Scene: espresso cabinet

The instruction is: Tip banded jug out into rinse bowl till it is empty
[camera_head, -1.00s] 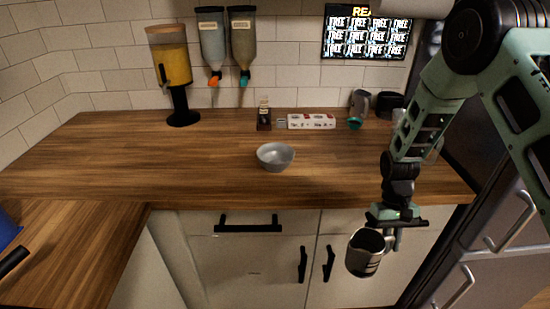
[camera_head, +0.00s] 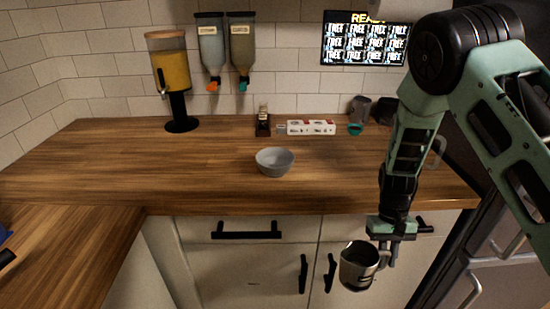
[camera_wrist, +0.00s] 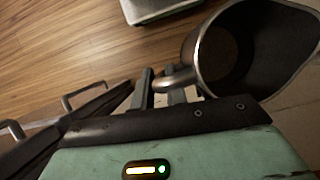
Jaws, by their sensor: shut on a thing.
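The metal jug (camera_head: 358,265) hangs in front of the cabinet doors, below the counter's front edge. A dark band shows low on its side. My gripper (camera_head: 384,255) is shut on the jug's handle, seen in the wrist view (camera_wrist: 158,90). The jug (camera_wrist: 197,62) is close to upright, its mouth facing up toward the wrist camera. Its inside looks dark; I cannot tell how much it holds. The grey bowl (camera_head: 274,163) sits on the wooden counter, up and left of the jug and well apart from it.
The wooden counter (camera_head: 200,165) is clear around the bowl. At the back stand a yellow drink dispenser (camera_head: 173,75), a small dark bottle (camera_head: 263,122), a red and white box (camera_head: 311,127) and a grey jug (camera_head: 360,107). Cabinet handles (camera_head: 247,230) stick out near the held jug.

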